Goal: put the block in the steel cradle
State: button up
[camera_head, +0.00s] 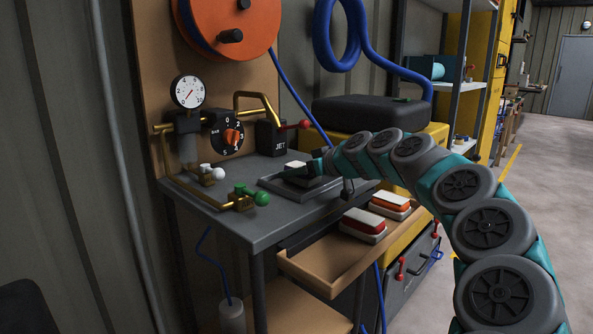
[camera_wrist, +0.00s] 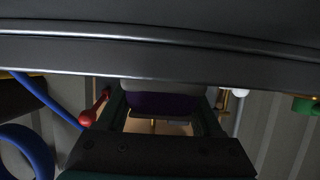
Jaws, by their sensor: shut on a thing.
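My gripper (camera_head: 312,167) reaches over the bench from the right. In the wrist view my gripper (camera_wrist: 162,110) is shut on a block (camera_wrist: 163,102) with a pale grey part and a dark purple part. In the head view only a small pale part of the block (camera_head: 296,164) shows beside the fingers. A low dark grey tray, which seems to be the steel cradle (camera_head: 272,184), lies on the bench right under my gripper. I cannot tell whether the block touches it. A dark edge (camera_wrist: 160,55) fills the top of the wrist view.
The bench (camera_head: 250,225) also bears brass pipes, a green-knobbed valve (camera_head: 258,198) and the black JET box (camera_head: 271,138) with a red-tipped lever. An open wooden drawer (camera_head: 325,270) holds red (camera_head: 363,221) and orange (camera_head: 391,202) pale-based blocks. A blue hose hangs behind.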

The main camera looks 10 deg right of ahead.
jog(key=shift+f, duration=0.15)
jog(key=o, duration=1.4)
jog(key=shift+r, duration=0.3)
jog(key=b+v, duration=0.1)
jog(key=v, duration=1.1)
jog(key=shift+f, duration=0.2)
